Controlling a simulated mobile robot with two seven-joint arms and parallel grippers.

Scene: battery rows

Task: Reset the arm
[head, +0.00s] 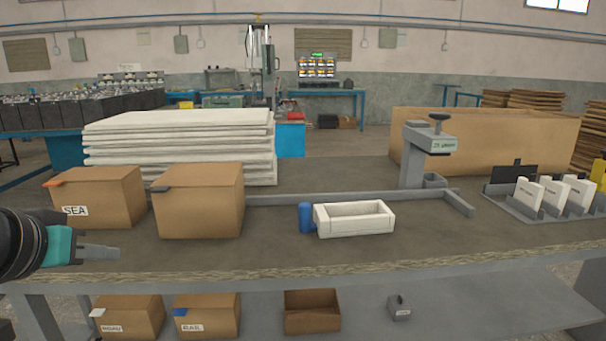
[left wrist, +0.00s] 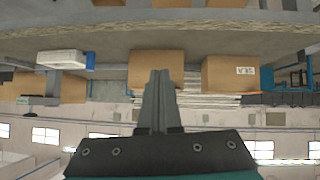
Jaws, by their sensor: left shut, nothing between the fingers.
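My left gripper (head: 100,251) comes in from the left edge of the head view, in front of the table's front edge. Its grey fingers are together and empty, pointing right. In the left wrist view the shut fingers (left wrist: 158,100) point up the picture, which shows the scene upside down. My right gripper is in neither view.
The workbench (head: 270,262) holds a SEA box (head: 110,200), another cardboard box (head: 205,205), a blue cylinder (head: 306,217), a white tray (head: 322,222) and a grey stand (head: 412,160). White boards (head: 180,125) are stacked behind. Boxes (head: 128,318) sit on the lower shelf.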

